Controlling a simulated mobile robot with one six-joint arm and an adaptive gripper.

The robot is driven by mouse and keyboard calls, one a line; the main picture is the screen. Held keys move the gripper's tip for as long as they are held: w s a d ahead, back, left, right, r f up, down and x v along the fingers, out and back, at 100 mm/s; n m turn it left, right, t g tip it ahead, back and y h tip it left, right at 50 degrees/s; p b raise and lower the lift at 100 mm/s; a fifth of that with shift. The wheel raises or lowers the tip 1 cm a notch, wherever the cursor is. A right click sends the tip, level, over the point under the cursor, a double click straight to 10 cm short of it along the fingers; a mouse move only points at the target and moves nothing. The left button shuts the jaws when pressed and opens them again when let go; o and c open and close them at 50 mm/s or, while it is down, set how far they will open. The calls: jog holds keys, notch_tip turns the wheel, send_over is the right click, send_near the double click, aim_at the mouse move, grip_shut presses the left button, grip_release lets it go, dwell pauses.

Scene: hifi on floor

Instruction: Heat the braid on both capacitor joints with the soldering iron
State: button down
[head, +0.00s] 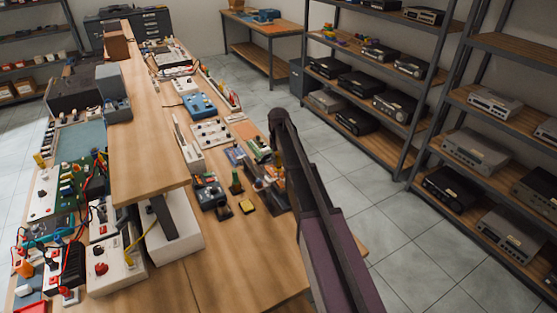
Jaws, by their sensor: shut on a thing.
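My arm rises from the lower right of the head view, and its dark upper end stands over the bench's right edge. I cannot make out my gripper or its fingertips. I cannot pick out the soldering iron, the braid or the capacitor joints; the parts on the bench are too small to tell. A small yellow pad (247,207) in a dark tray lies on the bench, left of my arm. A dark boxy device (211,195) sits left of the pad.
The long wooden bench (240,262) has clear wood at its near right end. A raised wooden shelf (150,150) runs along it, with crowded instruments on both sides. Metal racks (425,135) of hi-fi units stand at right. Tiled floor (425,245) lies open between.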

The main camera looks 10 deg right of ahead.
jog(key=shift+r+p, duration=2.25)
jog(key=shift+p, duration=0.05)
